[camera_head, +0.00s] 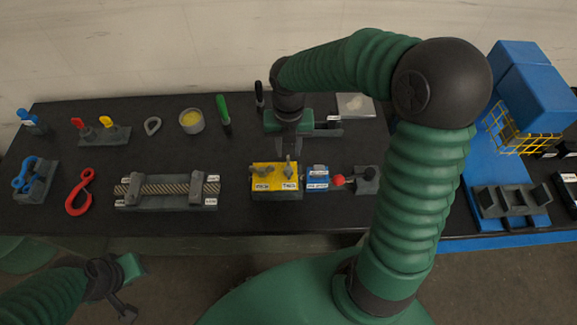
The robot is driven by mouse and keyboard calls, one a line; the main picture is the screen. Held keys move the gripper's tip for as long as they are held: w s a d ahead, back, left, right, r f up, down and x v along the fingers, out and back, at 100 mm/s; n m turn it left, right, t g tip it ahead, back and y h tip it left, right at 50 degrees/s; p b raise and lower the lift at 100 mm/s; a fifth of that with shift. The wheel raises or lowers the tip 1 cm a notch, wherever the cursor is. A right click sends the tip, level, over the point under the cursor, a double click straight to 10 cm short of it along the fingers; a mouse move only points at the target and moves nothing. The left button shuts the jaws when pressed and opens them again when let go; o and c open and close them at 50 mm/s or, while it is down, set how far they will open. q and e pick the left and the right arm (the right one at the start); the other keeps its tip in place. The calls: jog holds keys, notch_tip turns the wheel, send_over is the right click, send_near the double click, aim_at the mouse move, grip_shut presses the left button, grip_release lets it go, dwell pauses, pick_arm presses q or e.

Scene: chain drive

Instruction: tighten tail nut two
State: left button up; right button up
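A yellow block (276,170) with small white labels sits on a dark base in the middle of the bench. Two small grey nuts or fittings stand on its top, one at left (267,168) and one at right (289,167). The label text is too small to read surely. My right gripper (291,152) points down just above the right fitting. Whether its fingers touch the fitting is too small to tell, and so is their opening. My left gripper (128,310) hangs low at the lower left, in front of the bench and away from the block.
A blue labelled block (317,178) and a red-knobbed part (338,180) adjoin the yellow block at right. A rope fixture (165,190) and a red hook (78,193) lie at left. A yellow wire basket (510,130) and blue boxes (535,85) stand at right.

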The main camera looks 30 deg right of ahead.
aim_at(289, 166)
notch_tip(289, 166, down, 10)
jog(key=shift+r+b, duration=0.15)
jog(key=shift+b, duration=0.45)
grip_shut()
